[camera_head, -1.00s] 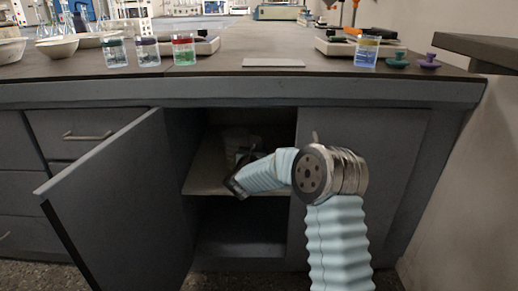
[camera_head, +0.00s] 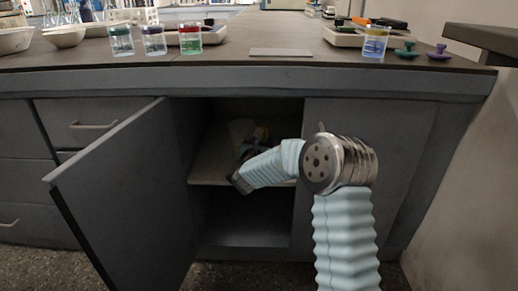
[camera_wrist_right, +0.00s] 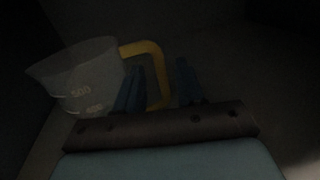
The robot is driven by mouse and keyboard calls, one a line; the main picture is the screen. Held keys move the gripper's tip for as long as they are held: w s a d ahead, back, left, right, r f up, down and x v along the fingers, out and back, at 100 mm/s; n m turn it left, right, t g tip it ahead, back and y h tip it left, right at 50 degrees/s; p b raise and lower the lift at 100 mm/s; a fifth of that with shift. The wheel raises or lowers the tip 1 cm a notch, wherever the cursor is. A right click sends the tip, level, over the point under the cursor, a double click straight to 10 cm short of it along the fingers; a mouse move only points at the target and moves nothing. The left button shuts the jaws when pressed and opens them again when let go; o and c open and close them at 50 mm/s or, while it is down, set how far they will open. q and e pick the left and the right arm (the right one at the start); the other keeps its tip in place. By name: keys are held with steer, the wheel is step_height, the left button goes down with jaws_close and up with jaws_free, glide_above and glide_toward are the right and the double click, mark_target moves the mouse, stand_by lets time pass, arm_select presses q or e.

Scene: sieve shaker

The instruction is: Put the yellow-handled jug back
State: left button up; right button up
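The clear jug (camera_wrist_right: 82,78) with the yellow handle (camera_wrist_right: 158,72) is inside the dim cabinet. In the head view the jug (camera_head: 240,130) shows faintly above the shelf, partly behind my right arm. My right gripper (camera_wrist_right: 158,80) reaches into the cabinet. Its two dark fingers are apart, with the handle's vertical part between them, nearer the left finger. A gap shows between the handle and the right finger. The wrist view is too dark to tell whether the jug's base rests on the shelf. My left gripper is not in view.
The left cabinet door (camera_head: 113,200) stands open; the right door (camera_head: 400,170) is shut. The shelf (camera_head: 207,165) divides the cabinet, with an open space below.

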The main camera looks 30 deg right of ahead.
steer(key=v, duration=1)
steer(key=shift+s+r, duration=0.1)
